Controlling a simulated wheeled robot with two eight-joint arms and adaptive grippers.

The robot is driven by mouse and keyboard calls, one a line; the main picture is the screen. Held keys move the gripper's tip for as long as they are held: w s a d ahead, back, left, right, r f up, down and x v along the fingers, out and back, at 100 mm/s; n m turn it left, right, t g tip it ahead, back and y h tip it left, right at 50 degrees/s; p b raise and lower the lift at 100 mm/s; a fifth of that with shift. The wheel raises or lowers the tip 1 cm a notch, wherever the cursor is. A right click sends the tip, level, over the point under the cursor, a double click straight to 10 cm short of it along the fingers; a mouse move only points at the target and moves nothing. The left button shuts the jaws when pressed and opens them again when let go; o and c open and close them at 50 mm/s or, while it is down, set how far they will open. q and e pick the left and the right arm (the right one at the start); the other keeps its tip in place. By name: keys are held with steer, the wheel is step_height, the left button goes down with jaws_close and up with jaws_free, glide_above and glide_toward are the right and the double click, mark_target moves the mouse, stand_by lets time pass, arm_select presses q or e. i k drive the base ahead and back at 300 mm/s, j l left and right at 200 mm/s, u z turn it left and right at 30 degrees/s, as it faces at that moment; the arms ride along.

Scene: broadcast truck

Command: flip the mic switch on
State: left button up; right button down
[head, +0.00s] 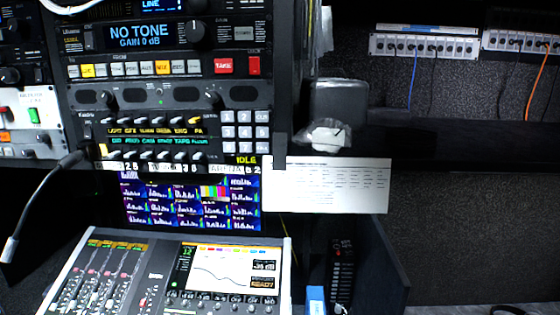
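No label that I can read marks a mic switch. A black gooseneck mic (52,178) with a silver tip hangs down at the far left, its base against the rack. A row of small toggle or lever switches (150,121) runs across the rack panel, with a second row below. The on or off state of these switches is too small to tell. Neither of my grippers is in view.
A mixing console (170,280) with faders and a screen stands at the lower left, below a monitor (190,205). A paper sheet (328,185) hangs beside it. A blue object (316,300) and black device (341,272) sit right of the console. Patch panels (424,47) hang upper right.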

mark_target(88, 131)
steer(key=k+j+u, duration=0.1)
steer(key=u, duration=0.25)
steer(key=j+u, duration=0.3)
steer(key=k+j+u, duration=0.1)
steer(key=u, duration=0.25)
